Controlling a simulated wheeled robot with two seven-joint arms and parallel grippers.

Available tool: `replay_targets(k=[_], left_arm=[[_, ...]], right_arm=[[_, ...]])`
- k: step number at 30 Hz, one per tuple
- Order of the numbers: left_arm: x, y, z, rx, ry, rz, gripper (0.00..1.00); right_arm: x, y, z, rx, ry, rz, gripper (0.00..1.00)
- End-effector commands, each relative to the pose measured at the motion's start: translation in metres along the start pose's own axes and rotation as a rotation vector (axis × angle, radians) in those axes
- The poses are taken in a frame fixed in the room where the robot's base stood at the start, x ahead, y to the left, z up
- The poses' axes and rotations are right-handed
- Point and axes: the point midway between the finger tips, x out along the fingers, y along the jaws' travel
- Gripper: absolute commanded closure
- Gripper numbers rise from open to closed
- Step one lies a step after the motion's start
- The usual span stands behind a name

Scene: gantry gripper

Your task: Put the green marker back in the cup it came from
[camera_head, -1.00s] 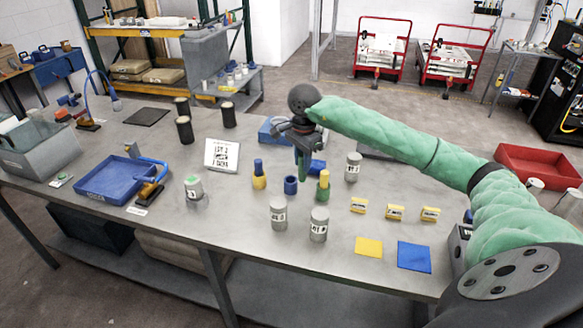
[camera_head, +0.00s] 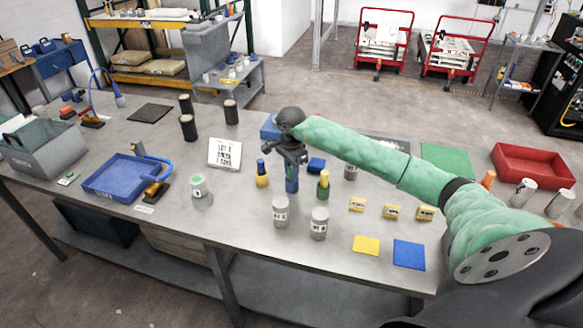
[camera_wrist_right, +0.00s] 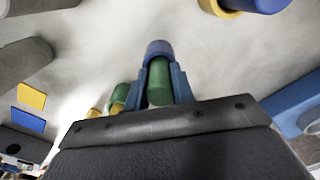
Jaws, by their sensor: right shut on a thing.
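My right gripper (camera_head: 291,166) is over the blue cup (camera_head: 292,186), which stands on the grey table. In the right wrist view, its blue fingers (camera_wrist_right: 160,84) are shut on the green marker (camera_wrist_right: 159,82). The blue cup (camera_wrist_right: 158,48) lines up with the marker's far end in that view; I cannot tell how far the marker is inside it. In the head view, the gripper mostly hides the marker. My left gripper is not in view.
A yellow cup with a blue marker (camera_head: 262,173) stands left of the blue cup. Grey labelled canisters (camera_head: 280,211) stand in front.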

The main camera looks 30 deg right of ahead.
Motion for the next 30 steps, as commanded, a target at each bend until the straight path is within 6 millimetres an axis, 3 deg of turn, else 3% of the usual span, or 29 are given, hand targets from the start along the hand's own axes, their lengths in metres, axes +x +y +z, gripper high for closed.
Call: replay_targets(k=[17, 18, 21, 30], left_arm=[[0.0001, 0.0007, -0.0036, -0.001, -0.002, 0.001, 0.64], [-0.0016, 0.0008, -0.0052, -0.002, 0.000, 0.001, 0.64], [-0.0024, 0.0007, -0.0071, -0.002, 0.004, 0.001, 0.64], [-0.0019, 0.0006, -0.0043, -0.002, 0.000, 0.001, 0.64]], right_arm=[[0.0046, -0.0001, -0.0004, 0.001, 0.001, -0.001, 1.00], [0.0040, -0.0001, -0.0004, 0.001, 0.000, -0.001, 0.70], [0.0039, -0.0001, -0.0003, 0.001, 0.000, 0.000, 0.54], [0.0036, 0.0000, -0.0002, 0.001, 0.000, 0.000, 0.54]])
